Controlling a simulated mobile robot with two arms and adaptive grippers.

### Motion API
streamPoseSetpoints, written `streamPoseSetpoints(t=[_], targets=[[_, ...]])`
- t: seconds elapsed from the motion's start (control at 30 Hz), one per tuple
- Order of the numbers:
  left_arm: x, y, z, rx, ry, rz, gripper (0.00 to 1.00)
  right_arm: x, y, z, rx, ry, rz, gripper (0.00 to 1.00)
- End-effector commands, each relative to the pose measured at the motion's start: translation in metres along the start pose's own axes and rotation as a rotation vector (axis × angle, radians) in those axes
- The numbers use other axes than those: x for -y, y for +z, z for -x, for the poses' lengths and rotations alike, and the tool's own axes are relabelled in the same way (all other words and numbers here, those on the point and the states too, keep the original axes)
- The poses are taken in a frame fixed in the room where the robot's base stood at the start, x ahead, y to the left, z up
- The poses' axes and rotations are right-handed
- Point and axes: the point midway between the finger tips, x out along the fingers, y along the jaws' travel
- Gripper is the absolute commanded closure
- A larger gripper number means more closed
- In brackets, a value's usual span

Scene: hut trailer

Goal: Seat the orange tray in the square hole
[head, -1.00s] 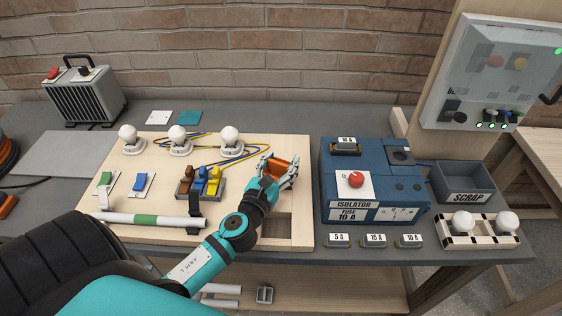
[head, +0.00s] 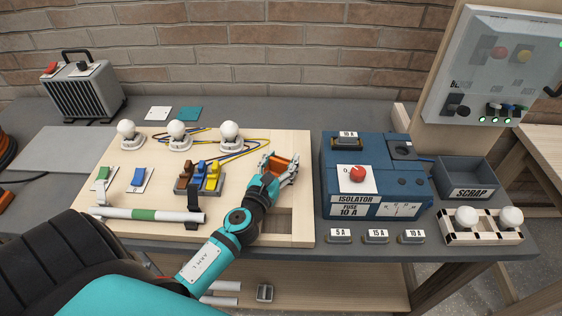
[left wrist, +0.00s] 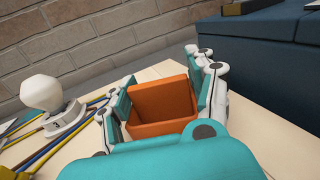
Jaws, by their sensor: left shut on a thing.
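The orange tray (head: 279,162) is an open box held in my left gripper (head: 280,167), over the right part of the wooden board. The left wrist view shows the tray (left wrist: 163,128) gripped between the fingers (left wrist: 158,92), with its open top up and its inside empty. The square hole (head: 279,224) is a recess near the board's front right, nearer to me than the tray. My left forearm partly covers its left side. I cannot tell how far the tray is above the board. My right gripper is not in view.
The wooden board (head: 120,222) also carries white bulbs (head: 230,133), coloured levers (head: 204,175) and a white tube (head: 170,216). A blue isolator box (head: 400,187) stands right of the board, with labelled fuses (head: 376,236) in front. A scrap bin (head: 470,177) is farther right.

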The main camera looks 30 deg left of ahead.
Motion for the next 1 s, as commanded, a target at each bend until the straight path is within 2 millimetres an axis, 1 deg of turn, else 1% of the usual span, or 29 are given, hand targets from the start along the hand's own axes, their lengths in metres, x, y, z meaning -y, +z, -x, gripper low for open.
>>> streamPoseSetpoints(t=[0.03, 0.27, 0.3, 0.5, 0.77, 0.87, 0.97, 1.0], targets=[[0.0, -0.007, 0.001, -0.007, 0.0, 0.002, 0.74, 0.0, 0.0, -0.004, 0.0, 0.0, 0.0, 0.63], [0.001, -0.015, 0.002, -0.016, 0.0, 0.004, 0.74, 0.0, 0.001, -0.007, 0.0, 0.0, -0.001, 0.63], [0.001, -0.016, 0.002, -0.018, 0.0, 0.005, 0.42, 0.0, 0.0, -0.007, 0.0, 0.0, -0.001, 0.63], [0.002, -0.018, 0.003, -0.021, -0.002, 0.009, 0.17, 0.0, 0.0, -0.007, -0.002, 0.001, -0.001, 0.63], [0.003, -0.018, 0.003, -0.021, -0.003, 0.013, 0.17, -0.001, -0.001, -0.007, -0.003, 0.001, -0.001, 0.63], [0.003, -0.011, 0.003, -0.021, -0.003, 0.014, 0.17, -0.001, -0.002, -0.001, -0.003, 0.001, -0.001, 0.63], [0.003, 0.001, 0.004, -0.021, -0.003, 0.015, 0.17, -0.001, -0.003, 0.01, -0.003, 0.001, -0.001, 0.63], [0.003, -0.009, 0.014, -0.024, -0.004, 0.014, 0.17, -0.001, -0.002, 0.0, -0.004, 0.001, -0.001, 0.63]])
